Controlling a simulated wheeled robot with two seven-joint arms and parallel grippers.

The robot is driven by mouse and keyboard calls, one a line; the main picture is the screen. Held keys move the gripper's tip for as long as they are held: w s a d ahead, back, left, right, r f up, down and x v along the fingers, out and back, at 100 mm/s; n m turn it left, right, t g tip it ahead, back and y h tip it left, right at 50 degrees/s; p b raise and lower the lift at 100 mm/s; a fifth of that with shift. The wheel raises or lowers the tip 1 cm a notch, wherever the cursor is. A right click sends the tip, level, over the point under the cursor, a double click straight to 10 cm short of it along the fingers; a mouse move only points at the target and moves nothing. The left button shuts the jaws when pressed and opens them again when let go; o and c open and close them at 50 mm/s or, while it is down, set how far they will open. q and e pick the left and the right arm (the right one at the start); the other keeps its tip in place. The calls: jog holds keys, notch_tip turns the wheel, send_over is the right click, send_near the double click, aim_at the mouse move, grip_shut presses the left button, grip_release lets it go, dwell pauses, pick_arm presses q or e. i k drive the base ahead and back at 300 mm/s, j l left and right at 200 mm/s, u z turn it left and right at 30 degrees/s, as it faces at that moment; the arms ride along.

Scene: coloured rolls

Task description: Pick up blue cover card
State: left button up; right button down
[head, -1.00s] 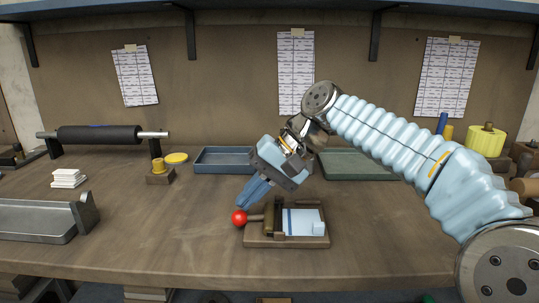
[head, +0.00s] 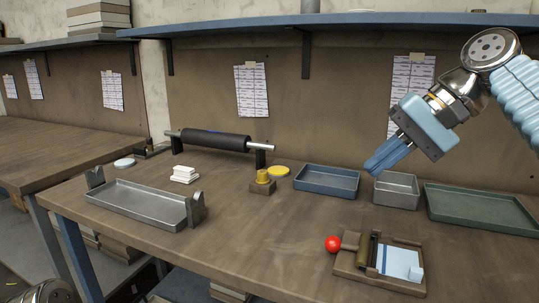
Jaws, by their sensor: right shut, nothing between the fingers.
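A pale card with a blue stripe (head: 400,262) lies in a small wooden fixture (head: 352,279) at the right front of the bench. I cannot tell whether it is the blue cover card; no separate plain blue card shows clearly. A lever with a red ball knob (head: 333,243) sticks out from the fixture's left side. My right gripper (head: 372,168) is shut and empty, raised above the bench, up and away from the fixture.
A blue tray (head: 327,190), a grey bin (head: 397,203) and a green tray (head: 480,218) stand along the back. A long metal tray (head: 135,204), white stack (head: 185,176), black roller (head: 215,140) and yellow-topped stand (head: 262,187) are further left. The middle front is clear.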

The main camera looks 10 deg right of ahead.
aim_at(392, 262)
jog(key=k, duration=1.5)
